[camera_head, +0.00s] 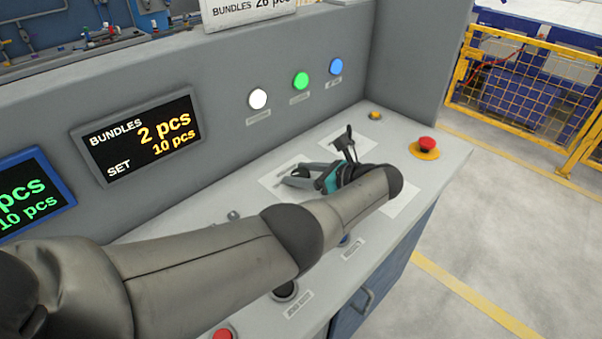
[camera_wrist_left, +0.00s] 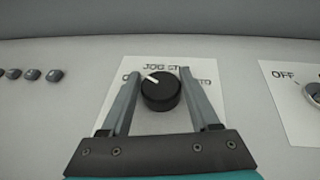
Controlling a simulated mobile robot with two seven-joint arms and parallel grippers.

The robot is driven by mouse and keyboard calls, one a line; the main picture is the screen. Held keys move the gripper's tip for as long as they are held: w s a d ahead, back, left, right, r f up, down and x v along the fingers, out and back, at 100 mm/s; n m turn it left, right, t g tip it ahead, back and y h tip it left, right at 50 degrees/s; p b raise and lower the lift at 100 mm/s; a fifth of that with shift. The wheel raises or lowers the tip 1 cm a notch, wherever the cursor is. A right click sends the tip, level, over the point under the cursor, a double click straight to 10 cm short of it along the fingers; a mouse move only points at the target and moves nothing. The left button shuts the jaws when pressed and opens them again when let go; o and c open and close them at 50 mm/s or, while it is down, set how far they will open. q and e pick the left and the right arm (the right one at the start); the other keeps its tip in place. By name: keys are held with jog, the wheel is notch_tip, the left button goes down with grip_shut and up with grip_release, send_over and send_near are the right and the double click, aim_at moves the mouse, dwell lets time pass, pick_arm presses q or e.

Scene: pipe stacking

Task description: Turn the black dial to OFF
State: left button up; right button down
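The black dial (camera_wrist_left: 161,91) sits on a white label plate (camera_wrist_left: 115,75) in the left wrist view. Its white pointer mark is turned to the upper left. The plate's print reads "JOG ST..." on top, with words at both sides partly covered by the fingers. My left gripper (camera_wrist_left: 160,76) is open, with one finger on each side of the dial; I cannot tell if they touch it. In the head view my left gripper (camera_head: 297,175) reaches down over the panel, and the dial is hard to make out there. My right gripper is not in view.
A second control (camera_wrist_left: 314,94) with an "OFF" label is at the right edge of the wrist view. Several small dark buttons (camera_wrist_left: 31,74) are at left. A red emergency button (camera_head: 427,145) stands at the panel's right. White, green and blue buttons are on the upright wall.

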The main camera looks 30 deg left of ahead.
pick_arm(q)
jog(key=o, duration=0.3)
jog(key=shift+o, duration=0.2)
jog(key=v, duration=1.5)
jog(key=shift+d, duration=0.15)
